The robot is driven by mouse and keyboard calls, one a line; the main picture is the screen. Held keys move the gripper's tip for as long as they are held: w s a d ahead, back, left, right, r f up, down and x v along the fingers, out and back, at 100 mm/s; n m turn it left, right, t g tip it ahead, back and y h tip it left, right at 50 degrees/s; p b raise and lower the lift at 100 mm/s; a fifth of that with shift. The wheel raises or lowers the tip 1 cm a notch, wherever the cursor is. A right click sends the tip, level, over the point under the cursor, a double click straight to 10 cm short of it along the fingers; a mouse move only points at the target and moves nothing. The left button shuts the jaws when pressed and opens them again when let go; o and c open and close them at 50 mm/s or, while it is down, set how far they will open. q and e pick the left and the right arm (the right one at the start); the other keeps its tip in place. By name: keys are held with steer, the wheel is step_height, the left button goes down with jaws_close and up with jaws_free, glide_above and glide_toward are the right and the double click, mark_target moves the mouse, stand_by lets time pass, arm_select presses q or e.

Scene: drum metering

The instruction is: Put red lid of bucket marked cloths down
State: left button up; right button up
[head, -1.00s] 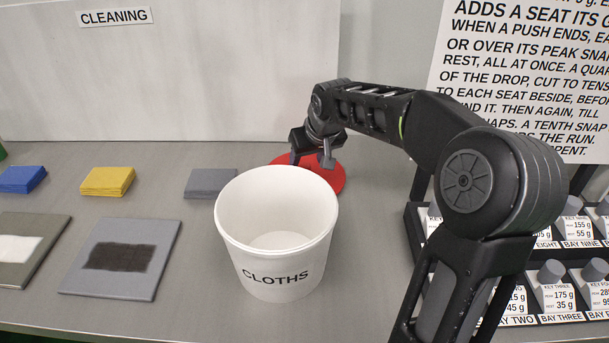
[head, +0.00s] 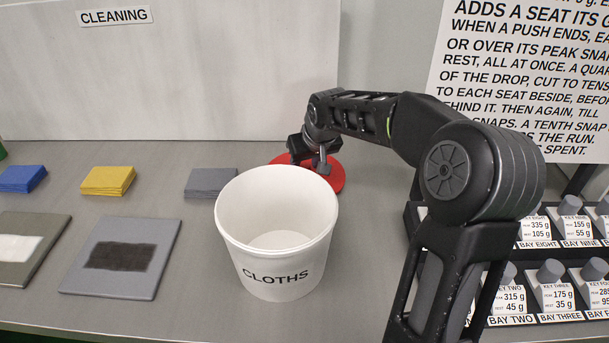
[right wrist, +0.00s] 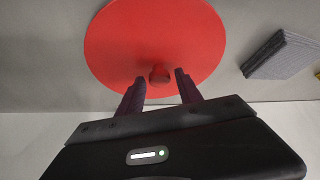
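The white bucket marked CLOTHS (head: 276,262) stands upright and uncovered on the table, with nothing seen inside. The round red lid (head: 335,180) lies flat on the table just behind the bucket, partly hidden by the bucket and my gripper. In the right wrist view the whole lid disc (right wrist: 150,35) nearly shows, with its small red knob (right wrist: 160,74). My right gripper (head: 314,165) is low over the lid. Its two fingers are apart, one on each side of the knob, with a gap to each. My left gripper is not in view.
Blue (head: 22,179), yellow (head: 107,180) and grey (head: 210,183) cloth stacks lie to the left. Two panels, one with a dark patch (head: 120,257), lie in front of them. A rack of labelled keys (head: 555,272) stands at the right. A pale wall (head: 180,80) closes the back.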

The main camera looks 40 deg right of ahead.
mark_target(305, 166)
jaws_close()
stand_by(0.3)
stand_by(0.3)
step_height(305, 166, up, 10)
stand_by(0.5)
stand_by(0.5)
steer(key=shift+w+r, duration=0.1)
